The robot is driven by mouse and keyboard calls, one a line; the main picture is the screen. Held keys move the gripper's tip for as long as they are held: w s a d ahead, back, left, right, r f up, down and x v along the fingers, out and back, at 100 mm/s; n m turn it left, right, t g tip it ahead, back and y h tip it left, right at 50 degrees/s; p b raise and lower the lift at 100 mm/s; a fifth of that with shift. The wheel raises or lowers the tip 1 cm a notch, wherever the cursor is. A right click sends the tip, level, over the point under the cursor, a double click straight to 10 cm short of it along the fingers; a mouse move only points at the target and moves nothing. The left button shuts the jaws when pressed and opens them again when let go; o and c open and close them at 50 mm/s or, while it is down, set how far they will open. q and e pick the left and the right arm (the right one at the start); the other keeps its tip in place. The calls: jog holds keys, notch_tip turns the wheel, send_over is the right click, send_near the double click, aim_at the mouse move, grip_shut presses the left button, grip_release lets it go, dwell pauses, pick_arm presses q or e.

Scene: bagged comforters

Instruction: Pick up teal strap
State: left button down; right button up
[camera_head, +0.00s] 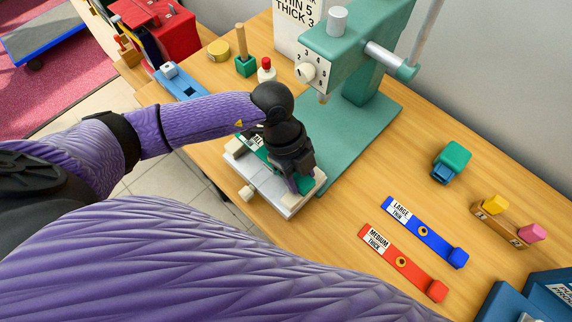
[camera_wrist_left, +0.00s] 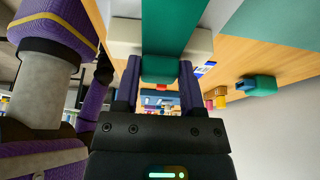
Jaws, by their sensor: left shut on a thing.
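The teal strap (camera_head: 257,140) lies on a white fixture (camera_head: 268,186) at the press, its white label partly covered by my left gripper. In the left wrist view the strap (camera_wrist_left: 172,28) runs up and away from the fingers, with its teal end block (camera_wrist_left: 160,68) between them. My left gripper (camera_head: 296,182) points down over the fixture and is shut on the strap's end block; the fingers also show in the left wrist view (camera_wrist_left: 160,82). My right gripper is not in view.
A teal press (camera_head: 375,120) stands right behind the fixture, its head overhanging nearby. Blue (camera_head: 428,236) and red (camera_head: 398,258) straps lie at right. A teal-and-blue block (camera_head: 452,160) and a wooden holder (camera_head: 500,228) stand farther right. The wooden table between them is clear.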

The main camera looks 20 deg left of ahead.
pick_arm(q)
jog(key=shift+r, duration=0.1)
jog(key=shift+r, duration=0.25)
jog(key=v, duration=0.1)
jog(key=p+v, duration=0.1)
jog(key=v, duration=0.1)
jog(key=shift+s+d, duration=0.1)
jog(key=shift+d, duration=0.15)
jog(key=w+a+b, duration=0.1)
jog(key=w+a, duration=0.2)
jog(key=a, duration=0.5)
jog(key=w+a+b, duration=0.2)
jog(key=w+a, duration=0.1)
jog(key=a, duration=0.5)
jog(key=shift+a, duration=0.2)
jog(key=shift+d, duration=0.1)
